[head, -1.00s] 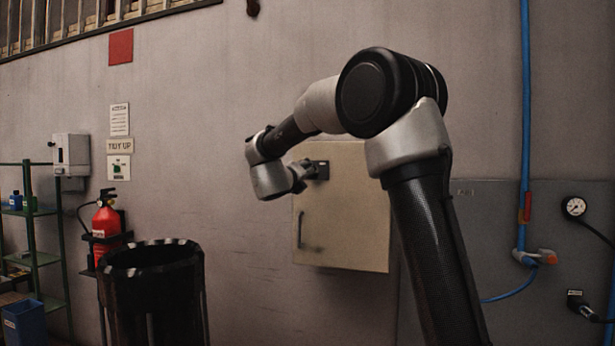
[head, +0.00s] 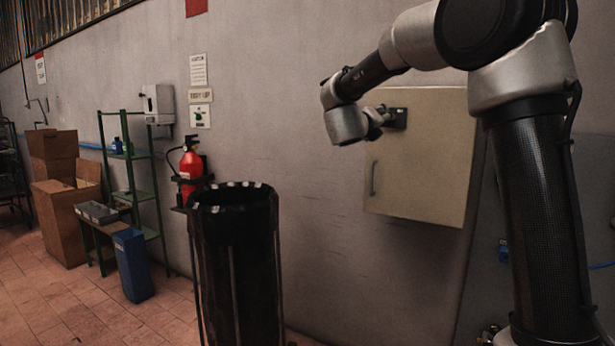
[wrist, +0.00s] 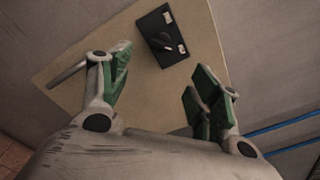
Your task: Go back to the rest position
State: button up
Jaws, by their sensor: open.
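My gripper (wrist: 163,95) is open and empty in the wrist view, its green-padded fingers spread apart. Beyond them is a beige wall cabinet (wrist: 165,100) with a black latch plate (wrist: 163,36) and a bar handle (wrist: 66,75). In the head view my arm is raised and bent, with its wrist end in front of the wall just left of the cabinet (head: 420,165). The gripper fingers are too small there to make out clearly. The cabinet door looks closed.
A black bin (head: 235,250) stands on the floor at centre left. Behind it are a red fire extinguisher (head: 190,168), a green shelf rack (head: 135,190), a blue bin (head: 132,265) and cardboard boxes (head: 62,215). Tiled floor is open at lower left.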

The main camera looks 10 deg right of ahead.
jog(key=w+a+f+n+t+y, duration=0.1)
jog(key=a+f+n+y, duration=0.4)
jog(key=n, duration=0.4)
jog(key=w+a+f+n+y, duration=0.1)
jog(key=a+f+n+y, duration=0.3)
jog(key=a+n+y, duration=0.4)
jog(key=s+a+f+n+g+y, duration=0.15)
jog(key=s+f+n+g, duration=0.4)
jog(key=s+n, duration=0.6)
jog(key=s+d+f+n+g+h, duration=0.1)
jog(key=s+d, duration=0.4)
jog(key=s, duration=0.6)
jog(key=s+d+f+n+g+h, duration=0.1)
jog(key=s+d, duration=0.4)
jog(key=s, duration=0.7)
jog(key=s+d+f+n+g+h, duration=0.1)
jog(key=s+d+f+n+g, duration=0.2)
jog(key=s, duration=0.9)
jog(key=shift+d+f+n, duration=0.55)
jog(key=shift+d+n, duration=0.2)
jog(key=shift+d, duration=0.35)
